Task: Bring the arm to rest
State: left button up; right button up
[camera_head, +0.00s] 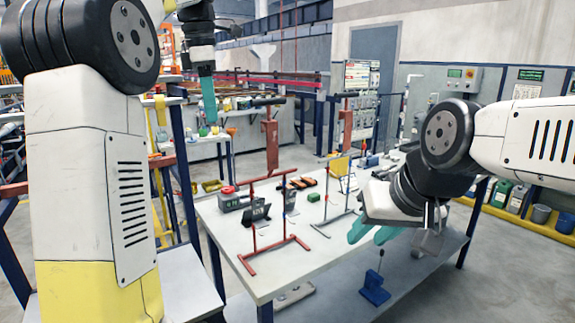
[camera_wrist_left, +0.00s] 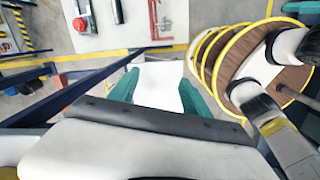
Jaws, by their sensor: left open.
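My left gripper (camera_head: 208,100) hangs at the upper left in the head view, with its teal fingers pointing down. In the left wrist view its two teal fingers (camera_wrist_left: 160,92) are spread apart, with nothing between them. A pale surface lies below them. My right gripper (camera_head: 374,233) is over the right part of the white table (camera_head: 225,222), its teal fingers apart and pointing to the lower left. No object shows between them. A red rack (camera_head: 271,252) and a grey rack (camera_head: 329,229) stand on the table, apart from both grippers.
On the table are a dark display block (camera_head: 257,215), a grey box with a red top (camera_head: 230,200), a green block (camera_head: 314,197) and orange-black pieces (camera_head: 303,183). A blue stand (camera_head: 374,288) is on the lower shelf. Blue posts stand at the left.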

pick_arm(q)
jog(key=s+d+f+m+t+h, duration=0.1)
jog(key=s+d+f+m+t, duration=0.2)
jog(key=s+f+m, duration=1.5)
jog(key=s+m+t, duration=0.2)
jog(key=s+m, duration=0.1)
jog(key=s, duration=0.1)
jog(key=shift+f+m+h, duration=0.3)
jog(key=shift+f+m, duration=0.05)
jog(key=shift+m, duration=0.05)
jog(key=shift+o, duration=0.3)
jog(key=shift+w, duration=0.1)
